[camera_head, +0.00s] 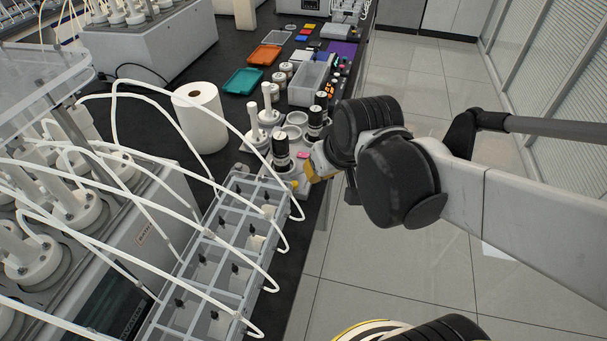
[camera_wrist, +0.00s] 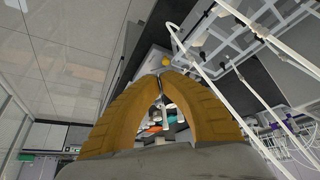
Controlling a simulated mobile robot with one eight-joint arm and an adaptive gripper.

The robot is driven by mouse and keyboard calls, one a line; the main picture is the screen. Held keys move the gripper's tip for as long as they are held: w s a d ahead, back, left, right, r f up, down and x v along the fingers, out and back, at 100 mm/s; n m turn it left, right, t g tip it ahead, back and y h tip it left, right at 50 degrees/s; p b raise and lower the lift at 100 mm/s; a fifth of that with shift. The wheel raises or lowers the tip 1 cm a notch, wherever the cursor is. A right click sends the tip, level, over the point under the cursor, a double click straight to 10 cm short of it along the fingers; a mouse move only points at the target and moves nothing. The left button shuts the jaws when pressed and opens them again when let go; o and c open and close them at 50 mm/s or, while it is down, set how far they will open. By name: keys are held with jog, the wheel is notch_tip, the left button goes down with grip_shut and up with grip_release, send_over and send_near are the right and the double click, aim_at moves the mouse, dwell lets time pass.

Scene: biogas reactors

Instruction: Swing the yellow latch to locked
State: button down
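A small yellow piece, which looks like the latch (camera_wrist: 166,60), shows just beyond my fingertips in the wrist view. In the head view a small yellow spot (camera_head: 295,184) lies at the far right end of the clear rack, beside my gripper. I cannot tell whether the latch stands locked or unlocked. My gripper (camera_wrist: 160,75) has orange-yellow fingers whose tips meet, with nothing seen between them. In the head view my gripper (camera_head: 313,172) is at the bench's right edge, partly hidden by my wrist. I cannot tell whether it touches the latch.
A clear compartment rack (camera_head: 215,255) with white tubes arching over it stands along the bench. A white paper roll (camera_head: 200,118), black-capped bottles (camera_head: 281,150) and a teal tray (camera_head: 243,81) stand beyond. The tiled floor (camera_head: 400,260) to the right is clear.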

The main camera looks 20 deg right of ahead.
aim_at(303, 182)
jog(key=w+d+f+n+g+p, duration=0.1)
jog(key=w+d+f, duration=0.2)
jog(key=w+f, duration=0.4)
notch_tip(303, 182, down, 2)
jog(key=shift+w+d+g, duration=0.2)
jog(key=shift+d+g, duration=0.1)
jog(key=shift+d, duration=0.05)
jog(key=b+x, duration=0.3)
jog(key=x, duration=0.6)
jog(key=shift+a+f, duration=0.15)
jog(key=shift+f, duration=0.2)
jog(key=w, duration=0.2)
jog(key=w+b, duration=0.1)
jog(key=shift+w+a+f, duration=0.1)
jog(key=shift+a+f, duration=0.15)
jog(key=shift+w+a+r, duration=0.1)
jog(key=shift+w, duration=0.4)
